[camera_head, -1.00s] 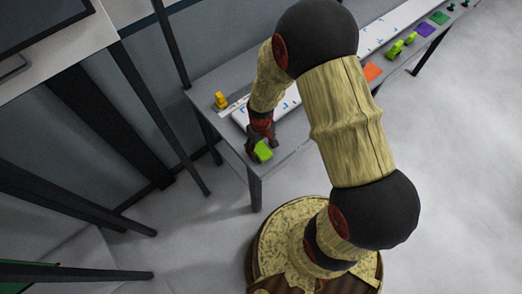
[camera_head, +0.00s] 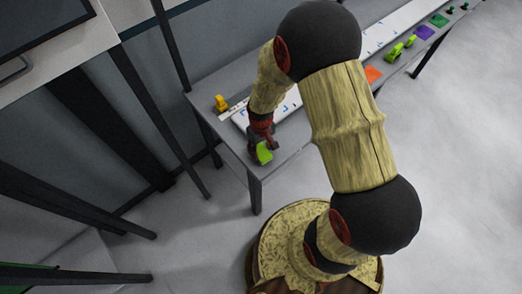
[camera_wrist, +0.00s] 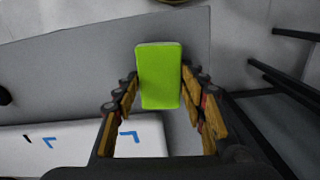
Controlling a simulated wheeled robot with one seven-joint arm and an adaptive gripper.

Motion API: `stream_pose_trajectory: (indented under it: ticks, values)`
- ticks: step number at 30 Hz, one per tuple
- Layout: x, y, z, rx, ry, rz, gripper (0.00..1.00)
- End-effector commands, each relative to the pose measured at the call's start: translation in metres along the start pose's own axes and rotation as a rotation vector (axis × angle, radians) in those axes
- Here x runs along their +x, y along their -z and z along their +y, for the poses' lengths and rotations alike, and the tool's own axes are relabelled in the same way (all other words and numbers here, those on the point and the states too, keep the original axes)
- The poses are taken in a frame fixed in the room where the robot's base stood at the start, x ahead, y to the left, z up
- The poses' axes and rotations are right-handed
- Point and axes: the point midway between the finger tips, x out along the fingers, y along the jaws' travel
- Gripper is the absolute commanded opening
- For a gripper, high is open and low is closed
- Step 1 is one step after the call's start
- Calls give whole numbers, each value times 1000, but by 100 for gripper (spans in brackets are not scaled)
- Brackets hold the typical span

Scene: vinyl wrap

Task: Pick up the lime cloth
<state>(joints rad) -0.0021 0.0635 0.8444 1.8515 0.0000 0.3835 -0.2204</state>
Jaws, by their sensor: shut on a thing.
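The lime cloth (camera_head: 264,153) is a small bright green rectangle at the near left end of the long grey table. My gripper (camera_head: 262,143) is shut on it. In the wrist view the lime cloth (camera_wrist: 159,75) stands between the two fingers of my gripper (camera_wrist: 162,100), with much of its flat face showing. In the head view part of the cloth is hidden by the fingers. I cannot tell how far it is above the tabletop.
The grey table (camera_head: 210,88) carries a long white board (camera_head: 400,25) and a yellow tool (camera_head: 221,103). Orange (camera_head: 373,74), purple (camera_head: 424,32) and green (camera_head: 439,19) cloths lie farther along, with lime tools (camera_head: 396,50) between them. Dark posts stand at left.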

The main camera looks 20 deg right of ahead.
Motion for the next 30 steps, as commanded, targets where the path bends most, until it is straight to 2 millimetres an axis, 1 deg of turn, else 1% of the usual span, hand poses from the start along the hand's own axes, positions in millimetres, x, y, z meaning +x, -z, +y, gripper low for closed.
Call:
stream_pose_trajectory:
  ticks: [5, 8, 14, 18, 21, 25, 30]
  values:
    - [-26, 1, 0, 0, -1, 4, 24]
    - [-42, -11, -8, -2, -1, 4, 24]
    - [-87, -42, -27, -3, -1, 6, 24]
    - [-100, -71, -45, -4, -1, 4, 24]
    - [-108, -88, -56, -4, -1, 4, 24]
    - [-116, -104, -66, -3, -1, 3, 24]
    - [-121, -116, -73, -1, 0, 1, 24]
